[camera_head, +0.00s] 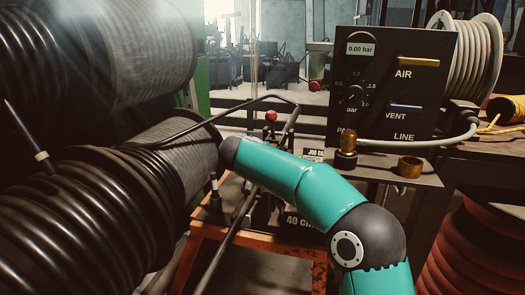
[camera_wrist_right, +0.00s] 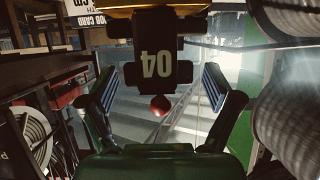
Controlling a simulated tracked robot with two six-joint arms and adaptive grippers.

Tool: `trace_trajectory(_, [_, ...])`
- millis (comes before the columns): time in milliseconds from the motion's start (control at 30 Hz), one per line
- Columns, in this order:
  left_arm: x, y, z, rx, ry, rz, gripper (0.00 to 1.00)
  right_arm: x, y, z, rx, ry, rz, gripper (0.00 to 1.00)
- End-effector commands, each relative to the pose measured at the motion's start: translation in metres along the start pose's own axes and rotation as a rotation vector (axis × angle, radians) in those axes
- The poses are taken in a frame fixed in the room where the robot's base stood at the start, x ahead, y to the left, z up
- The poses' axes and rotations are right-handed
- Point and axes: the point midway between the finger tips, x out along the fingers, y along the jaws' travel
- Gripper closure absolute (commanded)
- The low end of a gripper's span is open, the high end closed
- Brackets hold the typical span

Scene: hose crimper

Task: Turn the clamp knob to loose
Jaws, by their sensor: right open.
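My right gripper (camera_wrist_right: 160,72) is open in the right wrist view, its two fingers apart with nothing between the pads. Beyond them, upside down in that view, is a black block (camera_wrist_right: 161,45) with a pale "40" marking. A red ball knob (camera_wrist_right: 161,105) shows below the block, between the fingers. In the head view a red ball (camera_head: 271,116) stands above the crimper (camera_head: 270,210), which is partly hidden by my teal right arm. The right gripper itself is hidden there. I cannot tell which part is the clamp knob or how it is set. My left gripper is not seen.
Large hose reels (camera_head: 90,215) fill the left side. A black hose loops across to the crimper. A pressure panel (camera_head: 390,90) stands at the right, with brass fittings (camera_head: 410,167) on the bench below it. The crimper stands on an orange-edged cart (camera_head: 215,232).

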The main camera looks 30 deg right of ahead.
Motion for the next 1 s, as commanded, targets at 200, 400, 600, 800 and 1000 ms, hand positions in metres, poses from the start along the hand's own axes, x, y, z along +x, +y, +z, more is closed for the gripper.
trace_trajectory(200, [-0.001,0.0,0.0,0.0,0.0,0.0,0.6,-0.012,-0.001,-0.001,0.001,0.0,-0.001,0.1])
trace_trajectory(400, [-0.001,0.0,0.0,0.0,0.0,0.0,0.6,-0.047,-0.001,0.0,0.001,0.001,-0.004,0.1])
trace_trajectory(600, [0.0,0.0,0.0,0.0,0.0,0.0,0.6,-0.087,-0.001,0.001,0.0,0.0,-0.003,0.1])
trace_trajectory(800, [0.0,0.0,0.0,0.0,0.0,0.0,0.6,-0.113,-0.001,0.001,0.0,0.0,-0.001,0.1])
trace_trajectory(1000, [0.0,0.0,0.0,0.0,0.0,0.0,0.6,-0.12,0.0,0.001,-0.001,0.0,0.0,0.1])
